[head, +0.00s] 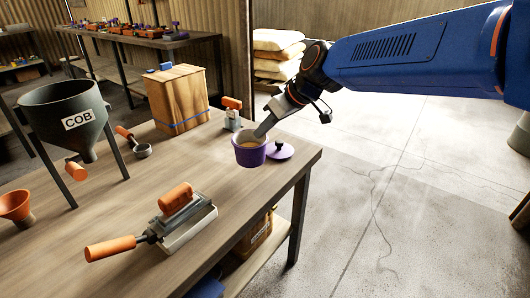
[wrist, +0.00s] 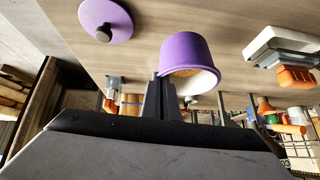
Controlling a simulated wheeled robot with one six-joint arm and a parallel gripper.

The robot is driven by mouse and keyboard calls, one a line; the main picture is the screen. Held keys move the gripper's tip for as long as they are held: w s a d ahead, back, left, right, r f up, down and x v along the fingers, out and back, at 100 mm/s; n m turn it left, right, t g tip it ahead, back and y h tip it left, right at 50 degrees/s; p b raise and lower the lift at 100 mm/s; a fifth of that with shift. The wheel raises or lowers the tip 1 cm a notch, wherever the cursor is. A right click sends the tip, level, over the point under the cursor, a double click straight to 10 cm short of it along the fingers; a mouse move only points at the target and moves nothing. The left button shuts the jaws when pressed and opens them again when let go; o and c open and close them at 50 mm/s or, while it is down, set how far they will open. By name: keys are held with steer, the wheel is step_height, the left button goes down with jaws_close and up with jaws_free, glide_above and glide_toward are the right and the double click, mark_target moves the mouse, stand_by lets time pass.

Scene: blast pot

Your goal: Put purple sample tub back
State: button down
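The purple sample tub (head: 250,155) is upright at the right end of the wooden table, with its top open and tan material inside. It also shows in the wrist view (wrist: 184,50), where its pale inner rim faces my gripper. My gripper (head: 261,131) reaches down to the tub's rim from the upper right. In the wrist view, the fingers (wrist: 163,80) are close together at the rim and appear to pinch the tub's wall. I cannot tell whether the tub's base touches the table. A purple lid (head: 281,150) with a dark knob lies beside the tub; it also shows in the wrist view (wrist: 105,20).
An orange-handled tool (head: 232,112) stands behind the tub. A wooden box (head: 178,98), a grey COB funnel (head: 70,118) and an orange-handled clamp device (head: 182,218) stand on the table (head: 130,190). The table's right edge is near the tub. Open floor lies right.

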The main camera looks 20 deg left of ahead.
steer(key=shift+f, duration=2.75)
steer(key=shift+f, duration=0.1)
steer(key=c, duration=2)
jaws_free()
steer(key=shift+c, duration=0.2)
steer(key=v, duration=1.2)
steer(key=shift+s, duration=0.1)
